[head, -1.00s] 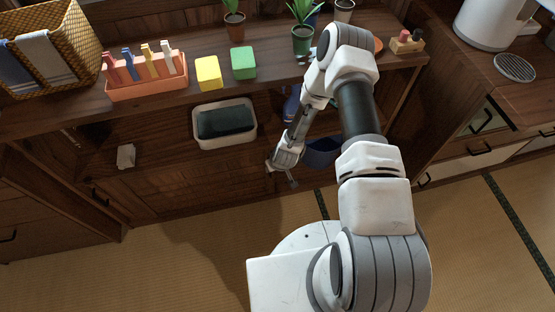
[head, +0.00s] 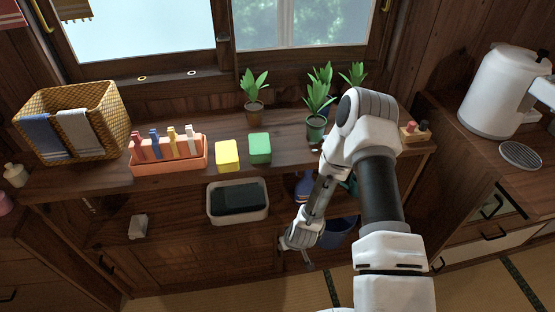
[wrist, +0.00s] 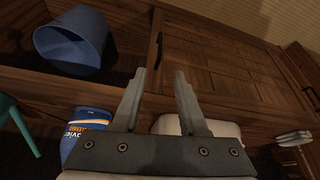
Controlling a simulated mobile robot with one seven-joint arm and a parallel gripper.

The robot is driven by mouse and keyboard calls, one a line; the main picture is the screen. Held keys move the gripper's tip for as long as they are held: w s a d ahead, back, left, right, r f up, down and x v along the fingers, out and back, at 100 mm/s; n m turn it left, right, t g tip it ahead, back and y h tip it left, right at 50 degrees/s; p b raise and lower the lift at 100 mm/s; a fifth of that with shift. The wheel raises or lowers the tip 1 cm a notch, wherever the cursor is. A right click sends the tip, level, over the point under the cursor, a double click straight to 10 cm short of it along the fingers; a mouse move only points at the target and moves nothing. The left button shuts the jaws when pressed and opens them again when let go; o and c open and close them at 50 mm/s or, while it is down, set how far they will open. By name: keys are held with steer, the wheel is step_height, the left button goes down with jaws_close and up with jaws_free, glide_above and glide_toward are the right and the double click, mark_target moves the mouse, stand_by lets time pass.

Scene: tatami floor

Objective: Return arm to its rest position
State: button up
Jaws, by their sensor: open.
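My arm (head: 378,190) reaches forward over the right part of the wooden shelf unit and folds down in front of it. My gripper (wrist: 160,74) is open, with empty space between its two fingers in the wrist view. In the head view, my gripper (head: 307,258) hangs low in front of the lower shelf, right of the white tub (head: 239,217) and left of the dark blue bucket (head: 338,234). Its fingers are small and dark there. My arm hides part of the shelf behind it.
The top shelf holds a wicker basket (head: 103,101), an orange peg holder (head: 168,167), a yellow block (head: 228,155), a green block (head: 260,148) and several potted plants (head: 317,127). A white kettle (head: 494,92) stands at right. A labelled blue container (wrist: 85,130) is near my gripper.

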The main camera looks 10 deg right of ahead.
steer(key=w+d+r, duration=0.1)
steer(key=w+r, duration=0.1)
steer(key=r, duration=1.2)
steer(key=w+d+r, duration=0.2)
steer(key=r, duration=1.2)
steer(key=s+d+r+m+h, duration=0.1)
steer(key=s+r, duration=0.7)
steer(key=r, duration=0.6)
steer(key=s+d+r+m+t+p, duration=0.1)
steer(key=s+r, duration=0.4)
steer(key=s, duration=0.2)
steer(key=s+d+r+m, duration=0.1)
steer(key=s+r, duration=0.4)
steer(key=s, duration=0.3)
step_height(320, 180, up, 12)
steer(key=p, duration=1.3)
steer(key=shift+w+a+r, duration=0.15)
steer(key=shift+w+r, duration=0.1)
steer(key=shift+w, duration=0.05)
steer(key=shift+a, duration=0.1)
